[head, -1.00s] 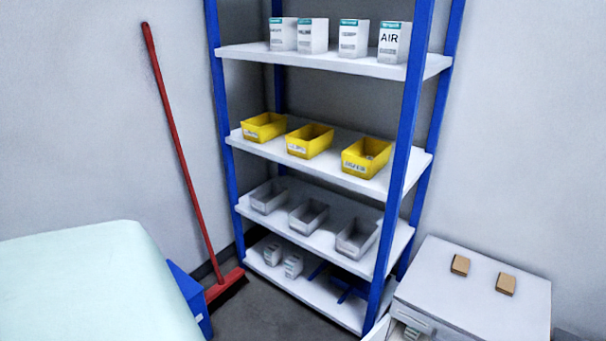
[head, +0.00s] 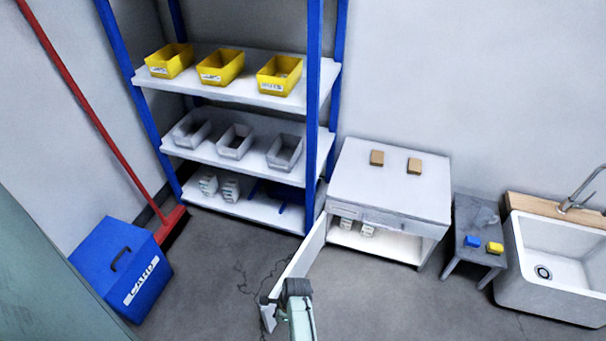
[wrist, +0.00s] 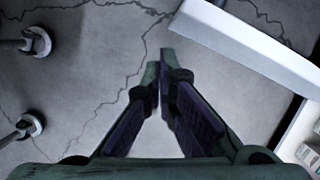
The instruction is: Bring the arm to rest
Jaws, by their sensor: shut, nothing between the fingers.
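My gripper (wrist: 160,80) is shut and empty in the wrist view, its two dark fingers meeting above the cracked grey floor. The end of my arm (head: 301,318) shows at the bottom middle of the head view, in front of the open door (head: 305,248) of a white cabinet (head: 385,190).
A blue-posted shelf (head: 235,150) with yellow and grey bins stands behind. A blue box (head: 120,275) and a red broom (head: 95,110) are at left. A small grey table (head: 478,255) and a sink (head: 550,265) are at right. Floor between box and door is clear.

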